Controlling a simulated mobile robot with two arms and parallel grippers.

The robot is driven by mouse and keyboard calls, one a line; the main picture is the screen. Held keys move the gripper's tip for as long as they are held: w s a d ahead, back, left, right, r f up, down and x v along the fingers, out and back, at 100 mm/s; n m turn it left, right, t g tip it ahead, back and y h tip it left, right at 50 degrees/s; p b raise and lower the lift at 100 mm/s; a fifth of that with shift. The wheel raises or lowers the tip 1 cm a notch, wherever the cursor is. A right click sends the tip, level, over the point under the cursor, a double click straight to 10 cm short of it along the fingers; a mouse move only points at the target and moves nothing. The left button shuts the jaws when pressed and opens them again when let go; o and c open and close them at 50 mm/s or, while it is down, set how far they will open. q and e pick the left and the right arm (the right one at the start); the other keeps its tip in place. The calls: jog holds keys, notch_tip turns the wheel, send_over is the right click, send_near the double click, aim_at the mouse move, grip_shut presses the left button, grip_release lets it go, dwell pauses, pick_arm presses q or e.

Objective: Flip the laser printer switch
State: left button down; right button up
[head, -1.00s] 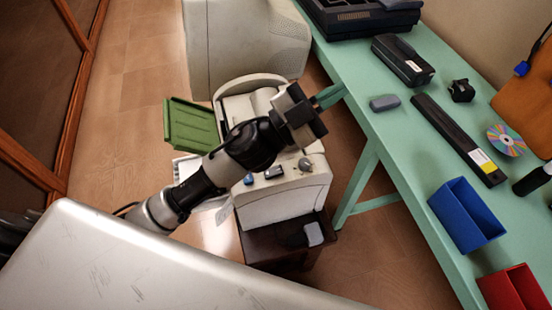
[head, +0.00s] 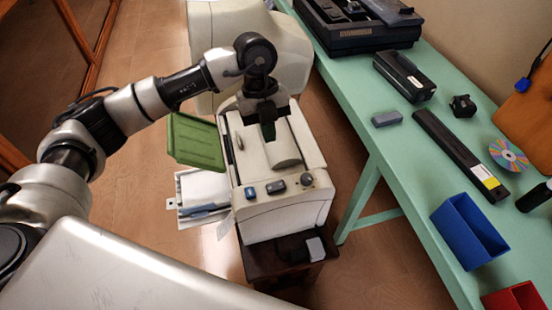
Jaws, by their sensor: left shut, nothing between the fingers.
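The cream laser printer (head: 262,222) stands on a small dark stool. Along its front top edge are a blue button (head: 250,193), a dark rocker-like switch (head: 276,187) and a round grey knob (head: 306,179); I cannot tell the switch's position. My left gripper (head: 268,132) is shut and empty, pointing down over the rear half of the printer's top, behind the controls. Whether it touches the top is unclear. The controls are uncovered. My right gripper is not in view.
A green tray (head: 195,143) and paper trays (head: 203,195) stick out on the printer's left. A larger cream machine (head: 225,28) stands behind. A green table (head: 400,150) on the right holds a black device (head: 357,30), boxes and a blue bin (head: 468,229).

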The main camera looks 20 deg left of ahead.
pick_arm(q)
jog(key=p, duration=0.2)
send_over(280, 185)
jog(key=a, duration=0.1)
notch_tip(280, 185, down, 9)
jog(key=shift+a+f, duration=0.15)
jog(key=shift+f, duration=0.05)
jog(key=shift+w+d+f, duration=0.15)
jog(key=shift+f, duration=0.8)
jog(key=shift+w+d+f, duration=0.15)
jog(key=shift+f, duration=0.75)
